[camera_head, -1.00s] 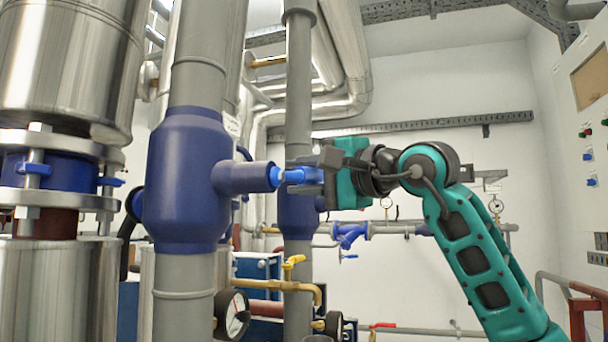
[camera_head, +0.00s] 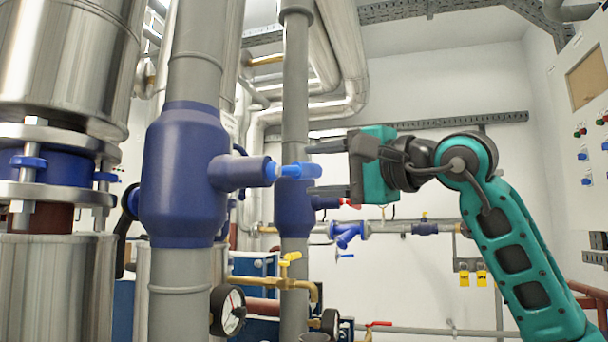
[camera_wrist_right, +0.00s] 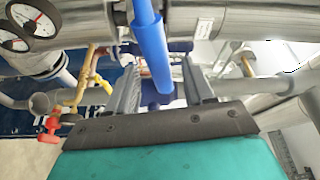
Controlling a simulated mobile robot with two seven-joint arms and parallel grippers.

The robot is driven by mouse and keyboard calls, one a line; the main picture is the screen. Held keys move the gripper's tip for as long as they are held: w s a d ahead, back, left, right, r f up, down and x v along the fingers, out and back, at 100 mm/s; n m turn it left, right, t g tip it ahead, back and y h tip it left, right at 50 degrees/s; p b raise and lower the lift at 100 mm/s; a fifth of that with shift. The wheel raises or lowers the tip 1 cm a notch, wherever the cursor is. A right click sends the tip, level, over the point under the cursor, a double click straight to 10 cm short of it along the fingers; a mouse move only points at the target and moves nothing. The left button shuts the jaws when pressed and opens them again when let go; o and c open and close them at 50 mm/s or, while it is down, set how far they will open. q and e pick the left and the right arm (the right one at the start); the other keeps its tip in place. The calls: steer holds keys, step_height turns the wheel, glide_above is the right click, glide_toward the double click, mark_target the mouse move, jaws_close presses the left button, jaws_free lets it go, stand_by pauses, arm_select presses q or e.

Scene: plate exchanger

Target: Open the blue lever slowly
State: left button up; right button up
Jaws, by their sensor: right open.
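The blue lever (camera_head: 298,170) sticks out to the right from the stub of a large dark blue valve body (camera_head: 185,175) on a grey vertical pipe. My right gripper (camera_head: 322,168) is open, just to the right of the lever, with one finger above and one below the lever's height. In the right wrist view the blue lever (camera_wrist_right: 153,55) runs down from the top edge, its end between the two spread fingers (camera_wrist_right: 160,88). No contact with either finger shows. My left gripper is not in view.
A second dark blue valve (camera_head: 294,208) stands on a pipe behind the lever. A control panel (camera_head: 585,110) is at the right.

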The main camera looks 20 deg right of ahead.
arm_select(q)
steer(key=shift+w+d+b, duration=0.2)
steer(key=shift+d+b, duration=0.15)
arm_select(e)
steer(key=v, duration=0.8)
steer(key=shift+s, duration=0.2)
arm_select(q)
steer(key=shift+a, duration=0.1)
